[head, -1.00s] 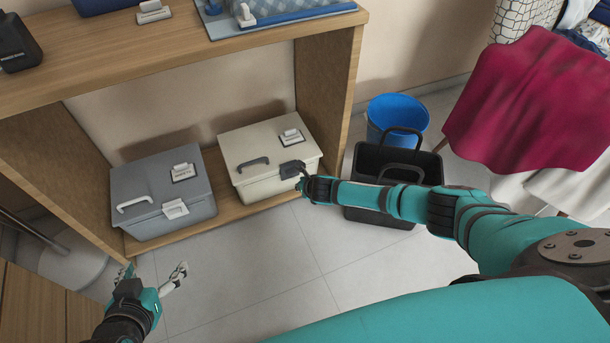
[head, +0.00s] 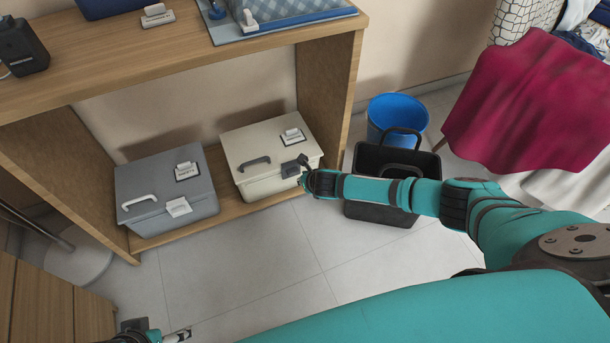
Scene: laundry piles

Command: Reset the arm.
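My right arm reaches in from the right, and its gripper (head: 297,165) is at the front right edge of the cream box (head: 262,179). Its dark fingers overlap the box in the picture; I cannot tell whether they touch it or how far apart they are. My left gripper (head: 178,336) is low at the bottom left edge, mostly cut off by the frame, so its opening cannot be judged. Nothing is seen in it.
A grey lidded box (head: 166,190) stands beside the cream box on the low wooden shelf (head: 230,210). A black basket (head: 362,210) lies under my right forearm, with a blue bin (head: 397,112) behind it. A crimson cloth (head: 525,100) hangs at right. Floor (head: 235,270) is clear in front.

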